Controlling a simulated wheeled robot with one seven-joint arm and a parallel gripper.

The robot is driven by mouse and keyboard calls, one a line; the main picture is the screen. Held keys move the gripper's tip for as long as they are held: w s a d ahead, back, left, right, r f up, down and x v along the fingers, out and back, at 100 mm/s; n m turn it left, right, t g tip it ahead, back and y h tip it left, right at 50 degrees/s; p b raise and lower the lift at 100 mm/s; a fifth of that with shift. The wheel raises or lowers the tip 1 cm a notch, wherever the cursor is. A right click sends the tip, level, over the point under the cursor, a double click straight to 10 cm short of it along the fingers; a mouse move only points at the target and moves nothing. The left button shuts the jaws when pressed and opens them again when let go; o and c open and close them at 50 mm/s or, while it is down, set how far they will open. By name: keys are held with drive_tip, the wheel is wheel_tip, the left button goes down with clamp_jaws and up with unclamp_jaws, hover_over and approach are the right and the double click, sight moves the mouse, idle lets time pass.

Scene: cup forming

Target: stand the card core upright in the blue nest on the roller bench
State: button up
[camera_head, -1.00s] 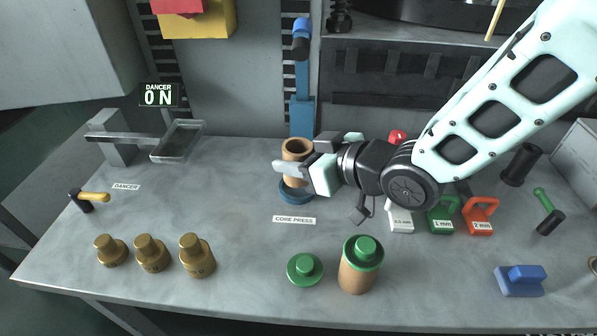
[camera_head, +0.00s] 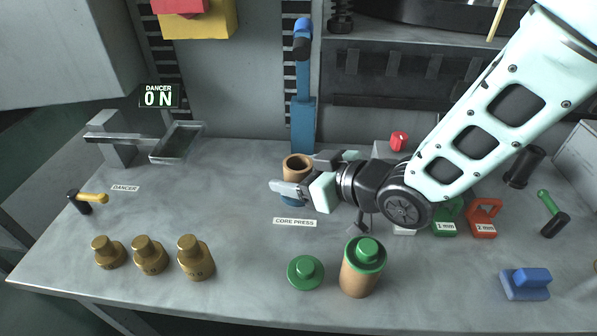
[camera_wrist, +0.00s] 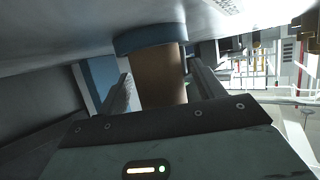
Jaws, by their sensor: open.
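The brown card core (camera_head: 297,168) stands upright in the blue nest (camera_head: 292,200) at the foot of the blue core press. In the head view my gripper (camera_head: 296,188) is low at the core and hides part of it and of the nest. The wrist view, with the bench at the top, shows the core (camera_wrist: 160,75) meeting the blue ring of the nest (camera_wrist: 150,38). My gripper (camera_wrist: 158,92) is open, one finger on each side of the core, with narrow gaps.
The blue press column (camera_head: 303,120) rises right behind the nest. A green-capped brown core (camera_head: 362,275) and a green cap (camera_head: 306,271) stand in front. Brass weights (camera_head: 150,255) are front left. Green and orange gauge blocks (camera_head: 483,220) stand right, below my arm.

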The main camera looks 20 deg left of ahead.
drive_tip(key=shift+r, duration=0.3)
drive_tip(key=p+v, duration=0.1)
drive_tip(key=v, duration=1.1)
drive_tip(key=shift+f, duration=0.15)
